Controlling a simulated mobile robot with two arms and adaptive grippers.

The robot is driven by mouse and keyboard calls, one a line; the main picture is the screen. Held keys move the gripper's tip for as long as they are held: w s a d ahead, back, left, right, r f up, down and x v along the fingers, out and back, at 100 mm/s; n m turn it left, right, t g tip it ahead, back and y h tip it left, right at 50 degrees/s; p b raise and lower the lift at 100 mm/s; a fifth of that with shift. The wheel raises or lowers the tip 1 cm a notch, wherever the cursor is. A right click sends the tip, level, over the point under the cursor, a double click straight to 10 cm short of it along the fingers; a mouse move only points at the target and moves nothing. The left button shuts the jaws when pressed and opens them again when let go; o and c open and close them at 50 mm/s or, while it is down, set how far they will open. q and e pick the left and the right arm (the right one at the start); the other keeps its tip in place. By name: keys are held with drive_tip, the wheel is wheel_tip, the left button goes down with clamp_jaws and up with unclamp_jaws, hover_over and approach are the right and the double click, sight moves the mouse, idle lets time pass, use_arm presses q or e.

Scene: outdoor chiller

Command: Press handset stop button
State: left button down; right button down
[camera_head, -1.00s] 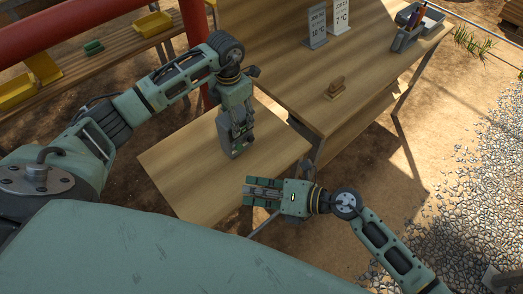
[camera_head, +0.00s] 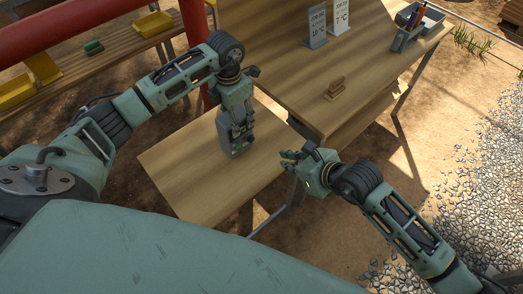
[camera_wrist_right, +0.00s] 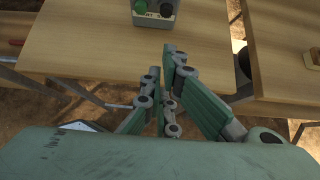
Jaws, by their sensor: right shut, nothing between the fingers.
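The handset (camera_head: 238,149) is a small grey-green box at the small wooden table's right part, under my left gripper (camera_head: 238,132). The left gripper points down and its fingers overlap the handset's upper part; whether they clamp it is hidden. In the right wrist view the handset (camera_wrist_right: 155,19) is cut off by the top edge, with a green button and a dark button on its face. My right gripper (camera_head: 284,158) is shut and empty, right of the handset and apart from it. Its fingertips (camera_wrist_right: 162,60) point toward the handset in the wrist view.
The small table (camera_head: 185,165) has bare room left of the handset. A larger wooden table (camera_head: 290,75) behind holds sign cards (camera_head: 317,28), a wooden stamp-like block (camera_head: 334,88) and a grey pen box (camera_head: 407,35). A red rail (camera_head: 90,32) crosses the upper left.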

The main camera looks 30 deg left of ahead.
sight(250, 139)
use_arm(q)
drive_tip(key=shift+s+a+f, duration=0.1)
drive_tip(key=shift+s+f, duration=0.15)
drive_tip(key=shift+f, duration=0.05)
use_arm(e)
drive_tip(key=shift+a+f, duration=0.1)
drive_tip(key=x, duration=1)
drive_tip(key=shift+a, duration=0.1)
drive_tip(key=shift+w+a, duration=0.2)
drive_tip(key=shift+a, duration=0.35)
drive_tip(key=shift+w+a, duration=0.25)
drive_tip(key=shift+a, duration=0.3)
drive_tip(key=shift+w+a, duration=0.25)
drive_tip(key=shift+a, duration=0.35)
